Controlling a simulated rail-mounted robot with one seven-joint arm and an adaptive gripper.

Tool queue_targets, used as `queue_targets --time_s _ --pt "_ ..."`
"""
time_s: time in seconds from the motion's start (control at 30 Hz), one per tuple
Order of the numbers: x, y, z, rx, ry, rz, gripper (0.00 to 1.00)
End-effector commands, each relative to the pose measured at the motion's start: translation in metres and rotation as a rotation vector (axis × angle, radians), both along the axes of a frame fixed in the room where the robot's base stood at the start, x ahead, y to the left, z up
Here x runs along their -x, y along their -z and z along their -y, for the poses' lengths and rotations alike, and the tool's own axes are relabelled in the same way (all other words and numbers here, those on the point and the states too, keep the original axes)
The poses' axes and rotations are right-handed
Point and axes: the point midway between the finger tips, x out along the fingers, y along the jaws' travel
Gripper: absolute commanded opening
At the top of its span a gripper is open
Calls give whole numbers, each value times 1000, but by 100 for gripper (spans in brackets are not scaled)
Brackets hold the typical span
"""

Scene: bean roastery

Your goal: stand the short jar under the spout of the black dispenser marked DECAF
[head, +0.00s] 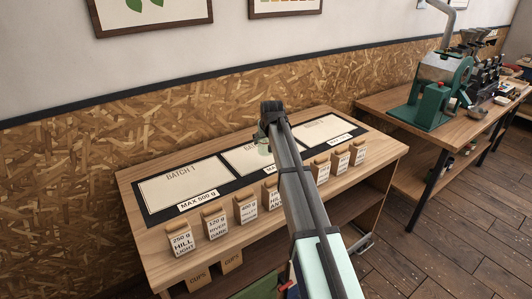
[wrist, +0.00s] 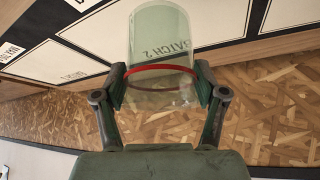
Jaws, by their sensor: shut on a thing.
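A clear glass jar with a red band (wrist: 162,70) is between the two fingers of my gripper (wrist: 160,88) in the wrist view. My gripper is shut on it, and the mat's "BATCH 2" lettering shows through the glass. In the head view my gripper (head: 265,137) is over the middle of the wooden table, and a small part of the jar (head: 264,149) shows beside my arm. My arm hides the rest. I cannot tell its height above the mat. No black dispenser marked DECAF shows in either view.
The table (head: 142,190) bears a dark-bordered mat (head: 150,218) with white batch panels. Several labelled bags (head: 215,222) line its front edge. Boxes marked CUPS (head: 197,277) sit below. A green machine (head: 436,92) stands on another table at right, with darker equipment behind.

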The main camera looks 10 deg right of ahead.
Motion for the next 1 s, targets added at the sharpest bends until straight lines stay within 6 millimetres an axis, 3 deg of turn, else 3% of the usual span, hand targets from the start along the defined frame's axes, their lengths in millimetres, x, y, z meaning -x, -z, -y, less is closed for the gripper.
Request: queue_targets --time_s 0.13,0.37,0.63,1.0 --pt "1 23 0 0 0 -2 31" --pt "0 36 0 0 0 1 31" --pt "0 69 0 0 0 -1 31" --pt "0 76 0 0 0 1 31"
